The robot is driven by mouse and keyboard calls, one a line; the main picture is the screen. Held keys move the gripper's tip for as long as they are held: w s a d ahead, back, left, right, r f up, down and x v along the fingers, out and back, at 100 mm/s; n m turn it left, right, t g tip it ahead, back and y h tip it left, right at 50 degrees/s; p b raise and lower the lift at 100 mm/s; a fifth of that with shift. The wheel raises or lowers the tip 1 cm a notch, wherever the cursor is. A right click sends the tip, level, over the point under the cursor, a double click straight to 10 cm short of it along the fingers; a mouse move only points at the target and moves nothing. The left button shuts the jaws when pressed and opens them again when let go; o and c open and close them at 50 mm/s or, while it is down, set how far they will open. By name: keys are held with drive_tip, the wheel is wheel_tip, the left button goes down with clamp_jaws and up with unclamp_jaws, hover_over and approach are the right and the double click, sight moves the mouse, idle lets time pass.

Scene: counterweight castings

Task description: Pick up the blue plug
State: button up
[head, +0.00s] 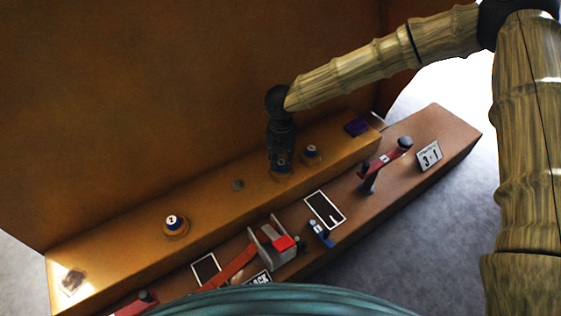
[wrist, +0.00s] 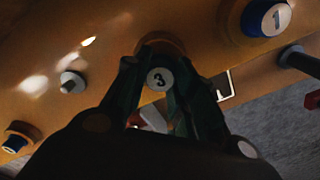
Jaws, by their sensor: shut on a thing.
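My gripper (head: 281,163) points down over the upper ledge. In the wrist view its fingers (wrist: 160,70) are shut on a plug with a white cap marked 3 (wrist: 160,79). The plug's sides are mostly hidden by the fingers. An orange-brown ring (wrist: 158,46) shows just beyond it; I cannot tell whether the plug is seated or raised. A blue plug marked 1 (head: 311,150) stands in an orange ring just right of my gripper, and in the wrist view (wrist: 268,17) at the upper right. A blue plug marked 2 (head: 172,221) stands in its ring farther left.
A grey knob (head: 238,185) and a purple block (head: 357,127) are on the ledge (head: 120,240). A tall brown wall (head: 150,90) rises behind. The lower step carries a red lever (head: 380,163), a blue part (head: 320,234), a black panel (head: 325,209) and a 3-1 sign (head: 429,155).

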sight(281, 162)
wheel_tip(281, 162, up, 2)
drive_tip(key=shift+r+p, duration=0.15)
drive_tip(key=shift+p, duration=0.5)
drive_tip(key=shift+r+p, duration=0.4)
drive_tip(key=shift+r, duration=0.1)
drive_tip(key=s+d+p, duration=0.5)
drive_tip(key=s+d, duration=0.4)
drive_tip(key=s, duration=0.4)
drive_tip(key=shift+d+r, duration=0.15)
drive_tip(key=shift+r, duration=0.25)
